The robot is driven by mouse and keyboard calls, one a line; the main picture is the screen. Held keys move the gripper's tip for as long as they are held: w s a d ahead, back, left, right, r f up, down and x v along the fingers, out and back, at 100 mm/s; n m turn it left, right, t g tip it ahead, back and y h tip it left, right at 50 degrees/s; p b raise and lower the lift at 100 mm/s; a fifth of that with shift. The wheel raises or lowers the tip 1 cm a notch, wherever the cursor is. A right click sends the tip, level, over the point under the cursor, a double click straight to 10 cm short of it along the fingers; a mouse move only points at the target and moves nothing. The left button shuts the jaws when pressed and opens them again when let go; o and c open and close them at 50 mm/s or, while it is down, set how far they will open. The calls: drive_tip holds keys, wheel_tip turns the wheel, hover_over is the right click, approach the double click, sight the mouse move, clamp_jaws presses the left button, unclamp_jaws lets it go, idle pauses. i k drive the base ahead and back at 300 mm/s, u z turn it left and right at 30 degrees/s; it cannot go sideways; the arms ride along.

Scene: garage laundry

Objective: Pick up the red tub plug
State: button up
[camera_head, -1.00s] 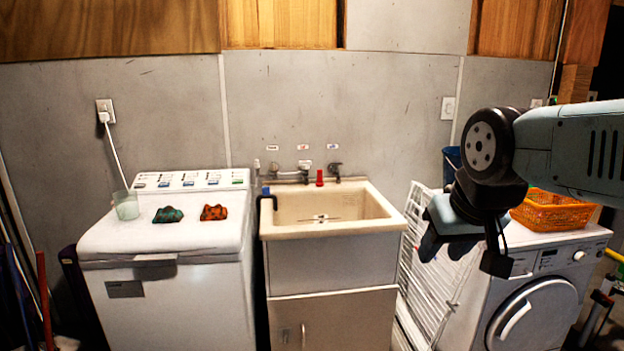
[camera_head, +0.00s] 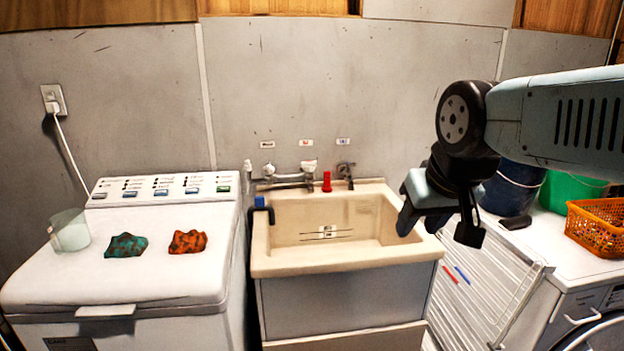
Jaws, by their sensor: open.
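The red tub plug (camera_head: 327,181) stands upright on the back ledge of the cream laundry tub (camera_head: 290,262), just right of the tap's middle. My gripper (camera_head: 418,222) hangs from my arm at the right, in front of the tub's right side in the picture. Nothing hides the plug.
A tap (camera_head: 285,180) spans the tub's back. The white washer (camera_head: 130,262) at left carries two cloths and a cup (camera_head: 70,232). A white folded rack (camera_head: 480,290) leans right of the tub. An orange basket (camera_head: 598,228) and buckets stand on the right machine.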

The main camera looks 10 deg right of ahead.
sight(326, 188)
drive_tip(key=i, duration=0.9)
drive_tip(key=u, duration=0.05)
